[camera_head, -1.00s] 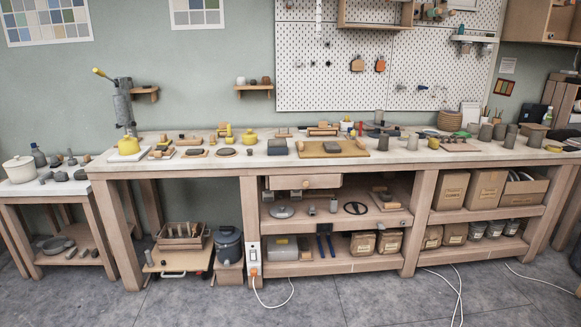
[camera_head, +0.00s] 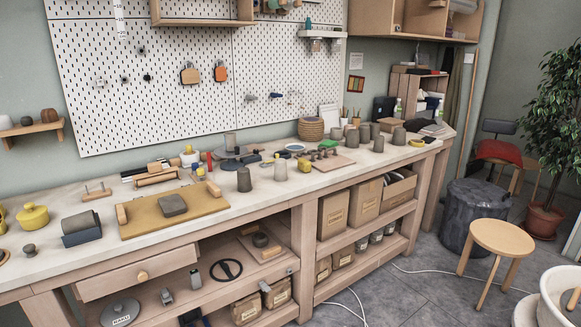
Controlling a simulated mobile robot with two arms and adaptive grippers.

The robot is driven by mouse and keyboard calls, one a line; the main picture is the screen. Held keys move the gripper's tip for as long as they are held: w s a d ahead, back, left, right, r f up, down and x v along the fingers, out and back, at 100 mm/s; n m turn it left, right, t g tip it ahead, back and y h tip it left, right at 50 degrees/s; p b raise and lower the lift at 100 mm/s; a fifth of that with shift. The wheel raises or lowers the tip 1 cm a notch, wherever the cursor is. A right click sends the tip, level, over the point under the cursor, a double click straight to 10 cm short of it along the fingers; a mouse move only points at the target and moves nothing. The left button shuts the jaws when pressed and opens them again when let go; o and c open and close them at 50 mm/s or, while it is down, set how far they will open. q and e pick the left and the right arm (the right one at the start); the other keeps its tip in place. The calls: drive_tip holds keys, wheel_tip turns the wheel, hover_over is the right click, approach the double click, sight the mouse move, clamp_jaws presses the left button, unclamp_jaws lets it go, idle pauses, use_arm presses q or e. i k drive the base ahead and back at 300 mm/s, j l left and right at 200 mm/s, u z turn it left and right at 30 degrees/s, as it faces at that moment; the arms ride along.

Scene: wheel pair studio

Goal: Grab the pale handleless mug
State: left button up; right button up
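A pale handleless mug (camera_head: 280,170) stands upright on the workbench (camera_head: 262,206), near its front edge at mid-length. A darker grey mug (camera_head: 244,180) stands just to its left, with a small gap between them. Several more grey-brown mugs (camera_head: 364,134) stand together farther right on the bench. Neither of my grippers is in view.
A wooden board (camera_head: 140,221) with a grey clay block (camera_head: 172,205) lies left of the mugs. A stool (camera_head: 501,238) and dark bin (camera_head: 474,208) stand on the floor at right.

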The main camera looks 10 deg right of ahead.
sight(281, 165)
drive_tip(key=i+l+u, duration=0.25)
drive_tip(key=i+l, duration=0.2)
drive_tip(key=i+l+u, duration=0.3)
drive_tip(key=i+l, duration=0.2)
drive_tip(key=i+l+u, duration=0.25)
drive_tip(key=i+l, duration=0.15)
drive_tip(key=l, duration=0.3)
